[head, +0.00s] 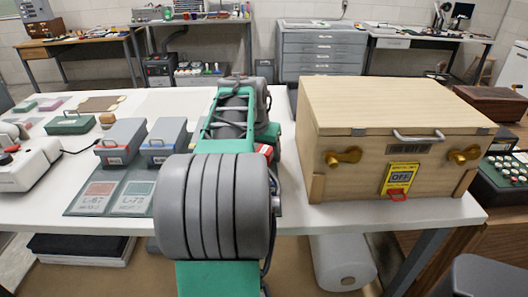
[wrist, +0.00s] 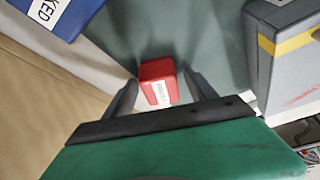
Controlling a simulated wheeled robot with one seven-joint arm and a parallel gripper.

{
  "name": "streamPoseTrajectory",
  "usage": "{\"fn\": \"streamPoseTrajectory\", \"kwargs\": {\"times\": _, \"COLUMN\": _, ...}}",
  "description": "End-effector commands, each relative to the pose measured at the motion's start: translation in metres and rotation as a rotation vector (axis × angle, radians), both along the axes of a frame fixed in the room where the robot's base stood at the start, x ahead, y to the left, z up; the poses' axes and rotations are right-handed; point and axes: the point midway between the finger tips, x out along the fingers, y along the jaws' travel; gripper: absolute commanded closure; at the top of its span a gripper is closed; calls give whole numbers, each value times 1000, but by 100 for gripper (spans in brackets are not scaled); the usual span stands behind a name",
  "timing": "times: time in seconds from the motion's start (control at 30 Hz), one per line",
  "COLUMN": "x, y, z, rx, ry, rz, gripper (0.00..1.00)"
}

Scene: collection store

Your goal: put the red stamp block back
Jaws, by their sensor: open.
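The red stamp block (wrist: 158,70) is a small red block with a white label, seen in the wrist view between the two fingers of my gripper (wrist: 161,80). The fingers are open, one on each side of it. I cannot tell whether either finger touches it. The block appears over or on a dark grey-green surface (wrist: 150,30). In the head view my arm hides my gripper, and a small red and white patch (head: 265,150) shows beside the arm; I cannot tell whether it is the block.
In the wrist view a blue labelled object (wrist: 62,14) is at upper left and a grey case with a yellow band (wrist: 283,70) is close on the right. In the head view a large wooden box (head: 350,140) stands right of my arm; two grey cases (head: 122,140) stand left.

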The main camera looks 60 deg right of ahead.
Motion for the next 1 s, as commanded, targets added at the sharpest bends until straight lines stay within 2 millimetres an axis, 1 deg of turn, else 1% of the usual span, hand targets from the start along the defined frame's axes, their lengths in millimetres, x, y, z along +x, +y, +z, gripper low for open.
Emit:
{"fn": "streamPoseTrajectory", "kwargs": {"times": 0.1, "x": 0, "y": 0, "z": 2, "rx": 0, "ry": 0, "rz": 0, "gripper": 35}}
{"fn": "streamPoseTrajectory", "kwargs": {"times": 0.23, "x": 0, "y": 4, "z": 16, "rx": -3, "ry": -1, "rz": 0, "gripper": 35}}
{"fn": "streamPoseTrajectory", "kwargs": {"times": 0.37, "x": -1, "y": 15, "z": 45, "rx": -5, "ry": -2, "rz": 1, "gripper": 35}}
{"fn": "streamPoseTrajectory", "kwargs": {"times": 0.5, "x": -2, "y": 30, "z": 80, "rx": -4, "ry": -2, "rz": 2, "gripper": 35}}
{"fn": "streamPoseTrajectory", "kwargs": {"times": 0.63, "x": -2, "y": 40, "z": 103, "rx": -1, "ry": -1, "rz": 0, "gripper": 35}}
{"fn": "streamPoseTrajectory", "kwargs": {"times": 0.7, "x": -3, "y": 43, "z": 110, "rx": -1, "ry": -1, "rz": 1, "gripper": 35}}
{"fn": "streamPoseTrajectory", "kwargs": {"times": 0.77, "x": -4, "y": 45, "z": 114, "rx": 0, "ry": 0, "rz": 0, "gripper": 35}}
{"fn": "streamPoseTrajectory", "kwargs": {"times": 1.0, "x": -4, "y": 46, "z": 114, "rx": 1, "ry": 0, "rz": 0, "gripper": 35}}
